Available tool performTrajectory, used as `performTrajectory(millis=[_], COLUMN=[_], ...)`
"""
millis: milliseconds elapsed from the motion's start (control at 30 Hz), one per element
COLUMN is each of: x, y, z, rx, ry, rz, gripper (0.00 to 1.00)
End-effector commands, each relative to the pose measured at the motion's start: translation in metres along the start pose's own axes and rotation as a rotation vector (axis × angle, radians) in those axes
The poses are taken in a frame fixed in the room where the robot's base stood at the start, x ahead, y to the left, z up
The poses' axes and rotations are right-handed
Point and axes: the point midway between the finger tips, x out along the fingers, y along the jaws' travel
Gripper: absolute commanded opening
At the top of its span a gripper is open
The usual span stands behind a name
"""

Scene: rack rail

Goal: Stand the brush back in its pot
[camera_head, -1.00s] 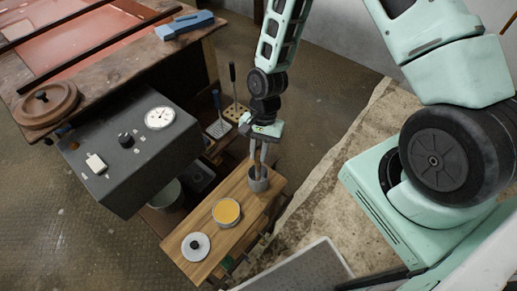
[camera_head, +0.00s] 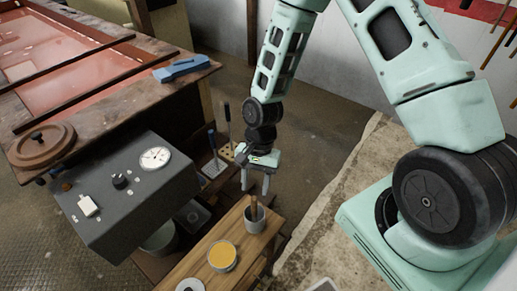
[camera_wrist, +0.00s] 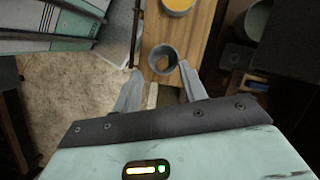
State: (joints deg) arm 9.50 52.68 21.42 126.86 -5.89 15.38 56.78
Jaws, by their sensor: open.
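The grey pot (camera_head: 254,222) stands near the far end of the narrow wooden shelf board. The brush (camera_head: 254,206) stands in it, its brown handle rising above the rim. My gripper (camera_head: 255,190) is open above the pot, its two fingers apart on either side of the handle's upper end, and the handle looks free. In the wrist view, the pot (camera_wrist: 157,69) lies just beyond the spread fingertips (camera_wrist: 161,74). Something pale brown shows inside its mouth. The brush's lower end is hidden in the pot.
A tin of yellow-orange content (camera_head: 222,256) stands on the wooden board (camera_head: 186,271) in front of the pot. A white lid (camera_head: 190,286) lies nearer. A dark control box (camera_head: 125,190) stands at left, and upright tools (camera_head: 227,130) stand behind.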

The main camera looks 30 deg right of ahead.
Motion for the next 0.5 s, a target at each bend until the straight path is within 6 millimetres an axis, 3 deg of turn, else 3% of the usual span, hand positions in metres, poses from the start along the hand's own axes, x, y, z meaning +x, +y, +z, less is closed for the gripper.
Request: performTrajectory(millis=[500], x=[-0.115], y=[0.000], z=[-0.001], rx=[0.001], ry=[0.004], rz=[-0.003], gripper=[0.42])
